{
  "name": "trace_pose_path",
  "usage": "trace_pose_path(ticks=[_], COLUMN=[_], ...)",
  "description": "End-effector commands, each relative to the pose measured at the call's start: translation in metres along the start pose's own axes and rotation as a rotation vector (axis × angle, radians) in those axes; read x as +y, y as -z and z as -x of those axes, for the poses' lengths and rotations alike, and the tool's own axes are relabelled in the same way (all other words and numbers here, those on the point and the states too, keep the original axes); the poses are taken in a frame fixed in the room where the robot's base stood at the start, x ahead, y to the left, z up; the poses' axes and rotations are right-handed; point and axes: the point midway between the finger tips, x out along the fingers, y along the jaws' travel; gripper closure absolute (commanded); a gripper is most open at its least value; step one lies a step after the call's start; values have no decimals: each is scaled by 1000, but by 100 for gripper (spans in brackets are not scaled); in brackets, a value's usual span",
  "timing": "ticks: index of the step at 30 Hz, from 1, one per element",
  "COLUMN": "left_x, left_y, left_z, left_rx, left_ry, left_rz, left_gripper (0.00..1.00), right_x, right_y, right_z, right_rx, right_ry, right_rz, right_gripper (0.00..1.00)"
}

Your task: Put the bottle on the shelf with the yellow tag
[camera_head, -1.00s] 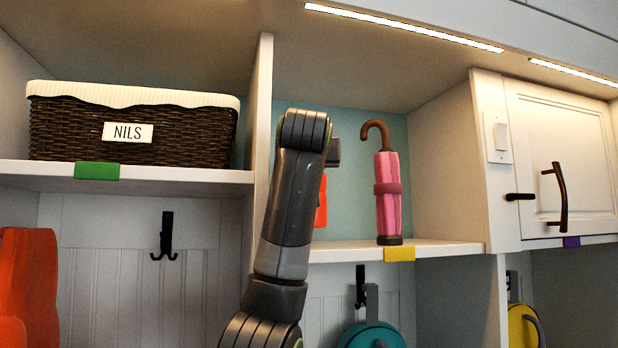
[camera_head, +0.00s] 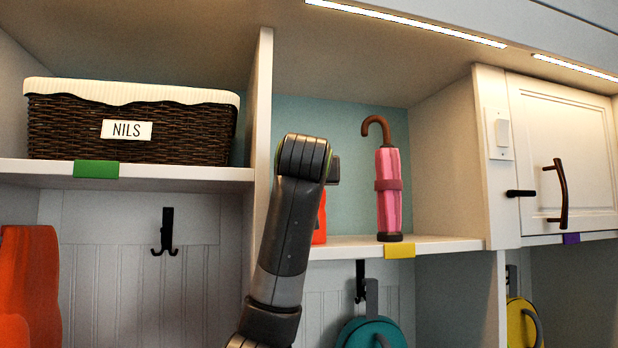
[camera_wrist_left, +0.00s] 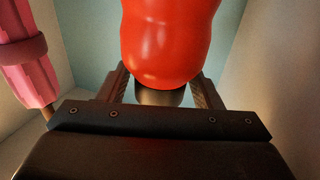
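The red-orange bottle (camera_head: 320,220) is upright above or on the shelf with the yellow tag (camera_head: 399,251); its base appears at the level of the shelf board, and I cannot tell if it touches. My left gripper (camera_head: 333,170) is at the bottle's top, mostly hidden behind my own arm. In the left wrist view, which is upside down, the bottle (camera_wrist_left: 168,40) sits between the two fingers (camera_wrist_left: 160,92), with its dark cap toward the palm. The gripper is shut on it, though the fingertips are hidden behind the bottle. My right gripper is not in view.
A pink umbrella (camera_head: 388,190) with a brown handle stands to the bottle's right. A divider (camera_head: 260,110) is close on its left. A NILS basket (camera_head: 130,130) sits on the green-tag shelf. A closed cabinet door (camera_head: 560,150) is at the right, near a purple tag (camera_head: 571,239).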

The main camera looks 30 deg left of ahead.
Motion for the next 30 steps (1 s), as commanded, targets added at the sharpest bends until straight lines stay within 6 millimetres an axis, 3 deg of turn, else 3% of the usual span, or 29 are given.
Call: trace_pose_path(ticks=[12,21,30], left_x=[0,1,0], left_y=[5,-1,1], left_z=[1,58,109], left_rx=[1,6,2], left_ry=[-1,-4,-2], left_rz=[0,2,0], left_gripper=[37,37,37], right_x=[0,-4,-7], right_y=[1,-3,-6], right_z=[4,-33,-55], right_rx=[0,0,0], right_ry=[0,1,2], right_rz=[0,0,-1], right_gripper=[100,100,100])
